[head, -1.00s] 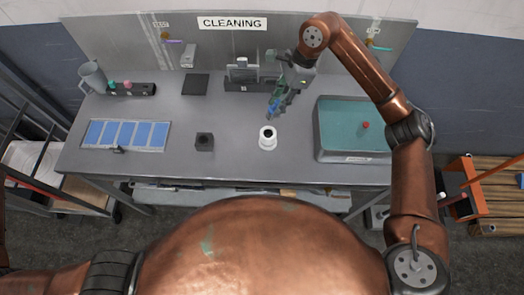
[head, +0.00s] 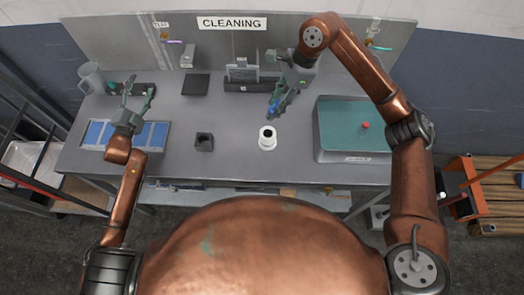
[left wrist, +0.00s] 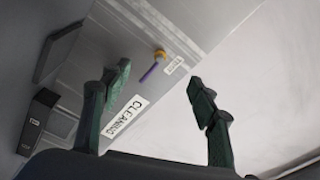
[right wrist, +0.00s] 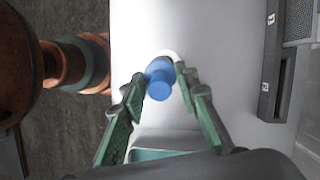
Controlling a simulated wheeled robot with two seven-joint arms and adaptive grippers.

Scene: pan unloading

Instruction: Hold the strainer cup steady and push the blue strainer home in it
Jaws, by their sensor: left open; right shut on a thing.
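The strainer cup (head: 267,139) is a white cup with a dark round opening, standing upright on the grey bench in the head view. My right gripper (head: 274,110) is just behind and above it, shut on the blue strainer (right wrist: 160,80). The strainer shows between the fingers in the right wrist view, hiding most of the white cup behind it. The strainer appears apart from the cup in the head view. My left gripper (head: 138,92) is open and empty, raised over the left part of the bench. In the left wrist view its fingers (left wrist: 155,100) are spread wide, facing the back wall.
A blue-panelled tray (head: 98,134) lies at the left, partly behind my left arm. A small dark block (head: 204,142) stands left of the cup. A teal basin (head: 340,130) with a red-topped item is at the right. A grey jug (head: 92,78) stands at the back left.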

